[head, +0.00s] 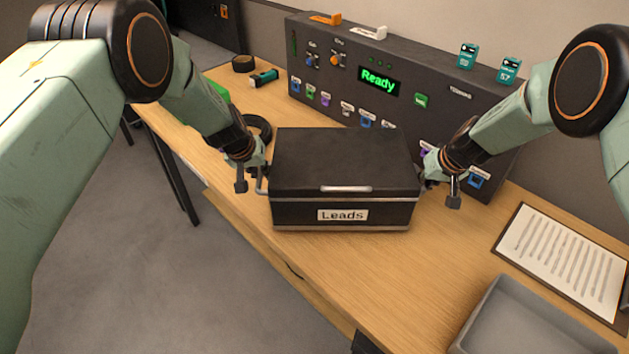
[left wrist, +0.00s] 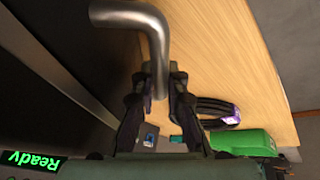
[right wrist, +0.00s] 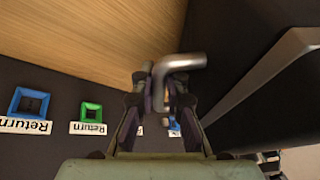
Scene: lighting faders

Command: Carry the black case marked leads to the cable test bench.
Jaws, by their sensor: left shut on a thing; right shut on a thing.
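The black case (head: 345,160) with a "Leads" label is closed and upright over the wooden cable test bench (head: 320,262), in front of the test panel (head: 400,60). I cannot tell whether its base touches the bench top. My left gripper (head: 252,178) is shut on the metal handle at the case's left end; that handle (left wrist: 152,28) passes between the fingers in the left wrist view. My right gripper (head: 440,182) is shut on the right end handle, and that handle (right wrist: 178,66) shows bent between the fingers in the right wrist view.
The panel's green display (head: 378,81) reads "Ready", with several coloured sockets below. A grey tray (head: 480,315) and a clipboard (head: 565,262) lie at the right. A black cable coil (head: 262,128) and a green object (head: 216,91) lie at the left. Bench space in front is clear.

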